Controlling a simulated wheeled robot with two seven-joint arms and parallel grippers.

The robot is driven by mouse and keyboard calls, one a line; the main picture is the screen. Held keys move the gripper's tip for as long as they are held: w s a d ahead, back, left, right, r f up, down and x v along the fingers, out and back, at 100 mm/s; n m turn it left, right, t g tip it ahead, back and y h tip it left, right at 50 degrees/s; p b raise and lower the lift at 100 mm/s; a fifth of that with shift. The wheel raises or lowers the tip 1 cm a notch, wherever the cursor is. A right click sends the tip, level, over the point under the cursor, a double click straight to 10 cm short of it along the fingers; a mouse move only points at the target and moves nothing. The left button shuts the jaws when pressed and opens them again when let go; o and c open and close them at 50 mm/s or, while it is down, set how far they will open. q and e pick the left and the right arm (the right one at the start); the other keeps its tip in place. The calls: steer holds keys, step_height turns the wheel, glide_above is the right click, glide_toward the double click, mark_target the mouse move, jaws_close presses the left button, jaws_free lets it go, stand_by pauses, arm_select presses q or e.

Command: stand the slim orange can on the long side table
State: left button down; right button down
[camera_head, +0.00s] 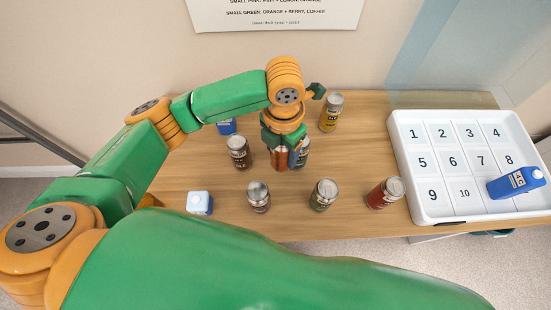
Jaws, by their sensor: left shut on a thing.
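My left gripper (283,145) reaches down over the wooden table from the left and is shut on a slim orange-brown can (281,158). The can looks upright, and its upper part is hidden by the fingers. I cannot tell whether its base touches the table. The long wooden table (340,225) runs along the wall under it. My right gripper is not in view.
A dark can (303,153) stands close behind the gripper's right finger. Other cans (239,152), (258,197), (323,194), (385,192), a yellow can (331,113) and a small white-blue box (199,203) stand around. A white numbered tray (421,205) at right holds a blue carton (515,183).

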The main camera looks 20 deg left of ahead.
mark_target(279, 166)
arm_select(q)
steer(key=f, duration=0.7)
steer(key=shift+s+a+f, duration=0.1)
steer(key=shift+a+f, duration=0.1)
steer(key=shift+f, duration=0.3)
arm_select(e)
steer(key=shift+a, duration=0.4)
arm_select(q)
steer(key=shift+f, duration=0.1)
steer(key=shift+c, duration=0.4)
jaws_free()
steer(key=shift+r, duration=0.25)
step_height(279, 166, up, 12)
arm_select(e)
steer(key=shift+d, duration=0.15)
arm_select(q)
steer(key=shift+f, duration=0.15)
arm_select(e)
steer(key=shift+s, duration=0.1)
